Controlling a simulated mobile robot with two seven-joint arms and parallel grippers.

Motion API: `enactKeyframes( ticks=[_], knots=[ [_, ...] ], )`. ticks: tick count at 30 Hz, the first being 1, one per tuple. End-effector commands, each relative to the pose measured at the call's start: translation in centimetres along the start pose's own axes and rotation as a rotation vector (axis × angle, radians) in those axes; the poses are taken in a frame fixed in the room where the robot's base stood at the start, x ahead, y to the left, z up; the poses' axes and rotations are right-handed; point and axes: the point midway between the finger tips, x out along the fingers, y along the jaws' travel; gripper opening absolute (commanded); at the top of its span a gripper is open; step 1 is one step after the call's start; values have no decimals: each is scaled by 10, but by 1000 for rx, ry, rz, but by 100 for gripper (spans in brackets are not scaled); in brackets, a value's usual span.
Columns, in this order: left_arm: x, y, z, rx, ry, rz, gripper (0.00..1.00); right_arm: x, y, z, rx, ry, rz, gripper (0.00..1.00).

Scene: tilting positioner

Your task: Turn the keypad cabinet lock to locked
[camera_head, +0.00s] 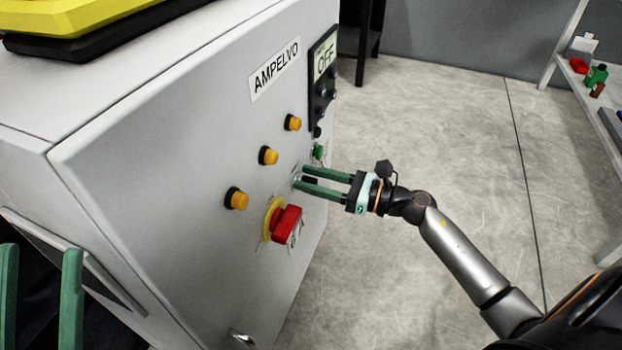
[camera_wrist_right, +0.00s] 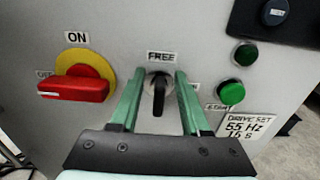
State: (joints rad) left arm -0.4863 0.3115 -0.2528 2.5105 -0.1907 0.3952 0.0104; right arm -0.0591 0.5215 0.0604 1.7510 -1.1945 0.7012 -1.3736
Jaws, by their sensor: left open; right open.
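The lock is a small black knob (camera_wrist_right: 159,97) on the grey cabinet front (camera_head: 180,130), with its handle upright under a "FREE" label (camera_wrist_right: 161,57). In the head view it is largely hidden by the right gripper. Labels beside the knob are mostly covered by the fingers. My right gripper (camera_head: 301,177) is open at the cabinet front, its green fingers on either side of the knob in the right wrist view (camera_wrist_right: 158,78). I cannot tell whether they touch it. My left gripper (camera_head: 40,252) is open and empty at the lower left, away from the lock.
A red rotary switch (camera_head: 287,224) on a yellow plate is close to the lock. Orange buttons (camera_head: 268,156), green buttons (camera_wrist_right: 230,93) and a black panel (camera_head: 323,80) reading "OFF" share the front. A shelf (camera_head: 606,125) stands right; floor between is clear.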

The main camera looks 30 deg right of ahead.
Motion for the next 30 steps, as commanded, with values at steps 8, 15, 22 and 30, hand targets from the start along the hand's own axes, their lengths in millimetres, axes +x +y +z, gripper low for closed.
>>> enactKeyframes(
  ticks=[8, 15, 22, 30],
  knots=[
    [0, 0, 0, 0, -1, 0, 50, 3, 0, 0, 1, 0, -1, 46],
    [0, 0, 0, 0, -2, 0, 50, 3, 0, 0, 1, 0, -1, 25],
    [0, 0, 1, 0, -2, 0, 50, 3, 0, 0, 0, 0, 0, 0],
    [0, 0, 1, -1, -2, 0, 50, 3, 0, 0, 0, 0, 0, 0]
  ],
)
